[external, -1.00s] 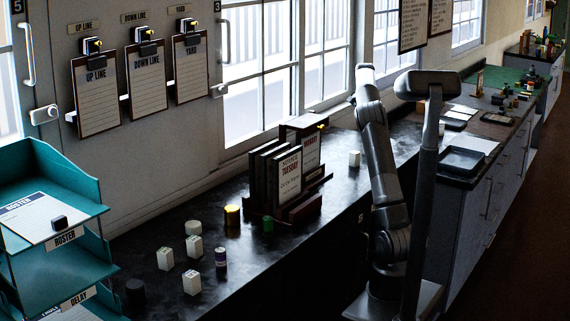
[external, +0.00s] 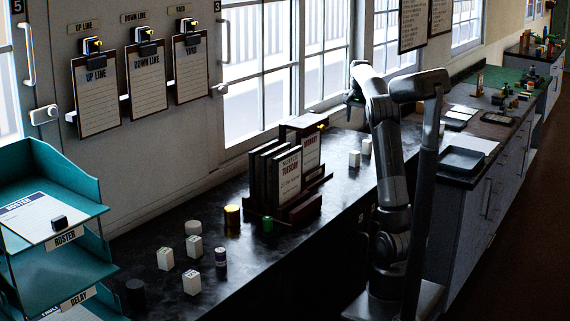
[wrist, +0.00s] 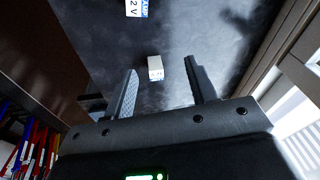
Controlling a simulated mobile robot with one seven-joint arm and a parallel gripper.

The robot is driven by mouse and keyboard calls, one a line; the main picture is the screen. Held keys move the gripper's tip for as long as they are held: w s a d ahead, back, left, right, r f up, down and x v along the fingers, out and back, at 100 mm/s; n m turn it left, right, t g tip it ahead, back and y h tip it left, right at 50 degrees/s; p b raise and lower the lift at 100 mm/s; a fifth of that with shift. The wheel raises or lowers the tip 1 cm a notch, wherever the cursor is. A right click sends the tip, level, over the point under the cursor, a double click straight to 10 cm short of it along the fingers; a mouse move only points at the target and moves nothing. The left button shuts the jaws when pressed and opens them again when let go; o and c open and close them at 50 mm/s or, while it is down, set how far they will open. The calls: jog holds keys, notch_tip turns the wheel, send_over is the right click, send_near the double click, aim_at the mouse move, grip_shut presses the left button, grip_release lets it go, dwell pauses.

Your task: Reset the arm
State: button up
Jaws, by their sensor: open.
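My arm (external: 392,170) stands at the counter's front edge, reaching up and bent over at the top. My gripper is a small dark shape (external: 355,98) above the counter, partly hidden by my arm. In the wrist view my gripper (wrist: 160,68) is open, its two fingers apart with nothing held. A white block (wrist: 155,68) lies on the counter below, seen between the fingers. A second white block with a printed label (wrist: 136,8) is cut by the top edge. Two white blocks stand on the counter in the external view, one left (external: 354,158) and one right (external: 366,147).
Notice boards in a rack (external: 290,175) stand left of my arm. A teal tray stack (external: 75,235) is at far left. A dark tray (external: 462,160) lies to the right.

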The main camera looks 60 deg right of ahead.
jog(key=s+a+f+n+t, duration=0.1)
jog(key=s+a+f+n, duration=0.1)
jog(key=a, duration=1)
jog(key=s+a+f+n+t, duration=0.1)
jog(key=s+a+n, duration=0.3)
jog(key=a, duration=0.8)
jog(key=s+a+f+n+t+y, duration=0.1)
jog(key=s+a+f+n, duration=0.2)
jog(key=a, duration=0.8)
jog(key=n, duration=0.2)
jog(key=shift+s+a+n+t, duration=0.4)
jog(key=shift+o, duration=0.5)
jog(key=s+a+f+n, duration=0.1)
jog(key=a+f, duration=0.1)
jog(key=s+a+f+n, duration=0.1)
jog(key=s+a+f, duration=0.1)
jog(key=s+a+f+n, duration=0.1)
jog(key=s+a+f, duration=0.1)
jog(key=shift+a+n+y, duration=0.3)
jog(key=shift+a+n, duration=0.05)
jog(key=shift+n, duration=0.05)
jog(key=shift+w, duration=0.1)
